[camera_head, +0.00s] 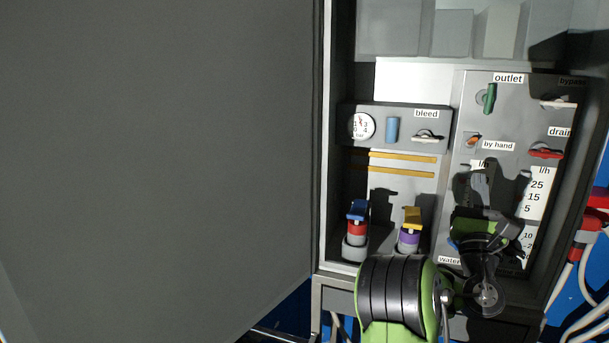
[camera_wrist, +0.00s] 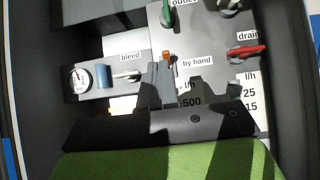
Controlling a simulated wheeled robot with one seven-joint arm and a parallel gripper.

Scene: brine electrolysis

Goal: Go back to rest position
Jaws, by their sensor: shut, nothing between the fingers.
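My gripper (camera_head: 479,183) is in front of the right-hand panel, inside the open cabinet, in the head view. In the wrist view its fingers (camera_wrist: 163,70) are together and empty, pointing up near the small orange "by hand" lever (camera_wrist: 166,57). I cannot tell whether they touch the panel. The orange lever also shows in the head view (camera_head: 472,141), just above the fingers. The gripper and wrist hide part of the l/h scale and the lower panel.
A large grey door or panel (camera_head: 150,150) fills the left. The green outlet handle (camera_head: 490,98), red drain handle (camera_head: 546,152), bleed handle (camera_head: 427,137) and gauge (camera_head: 362,126) stick out nearby. Blue-topped (camera_head: 357,211) and yellow-topped (camera_head: 411,218) fittings stand below. Hoses (camera_head: 585,270) hang at right.

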